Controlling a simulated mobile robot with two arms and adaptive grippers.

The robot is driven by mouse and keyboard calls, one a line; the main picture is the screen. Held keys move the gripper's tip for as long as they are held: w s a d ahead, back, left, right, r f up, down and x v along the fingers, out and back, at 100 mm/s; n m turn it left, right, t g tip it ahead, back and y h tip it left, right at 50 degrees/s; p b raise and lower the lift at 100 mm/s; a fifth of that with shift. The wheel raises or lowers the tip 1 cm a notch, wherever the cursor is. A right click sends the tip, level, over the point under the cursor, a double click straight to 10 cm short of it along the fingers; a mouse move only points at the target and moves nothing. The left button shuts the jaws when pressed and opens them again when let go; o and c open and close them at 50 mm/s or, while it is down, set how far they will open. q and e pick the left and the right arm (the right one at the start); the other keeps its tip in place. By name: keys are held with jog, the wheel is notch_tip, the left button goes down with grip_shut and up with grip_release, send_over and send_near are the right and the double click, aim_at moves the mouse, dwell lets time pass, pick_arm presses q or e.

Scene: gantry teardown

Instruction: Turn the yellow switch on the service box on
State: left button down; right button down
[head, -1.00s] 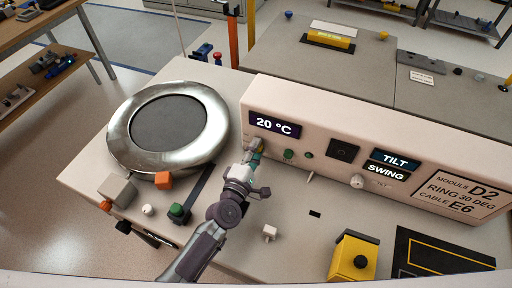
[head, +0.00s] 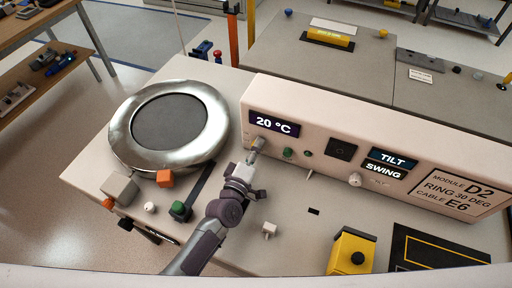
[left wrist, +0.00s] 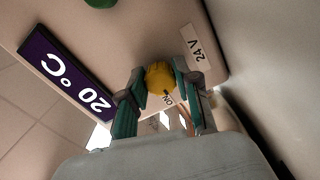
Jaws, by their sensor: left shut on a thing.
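The yellow switch (left wrist: 160,78) is a round knob on the pale face of the service box (head: 322,127). It shows in the left wrist view, with a small "ON" label beside it and a dark mark on its edge nearest that label. My left gripper (left wrist: 158,74) has one teal-and-grey finger on each side of the knob and is shut on it. In the head view my left gripper (head: 258,144) is at the box's left end, below the "20 °C" display (head: 274,124), and hides the knob. My right gripper is not in view.
Green knobs (head: 288,153) and a dark square socket (head: 342,149) sit right of my gripper on the box face. A metal ring (head: 118,135) stands at the left.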

pick_arm(q)
jog(key=shift+f, duration=0.1)
jog(key=c, duration=0.8)
grip_release()
jog(key=v, duration=1.2)
jog(key=shift+s, duration=0.1)
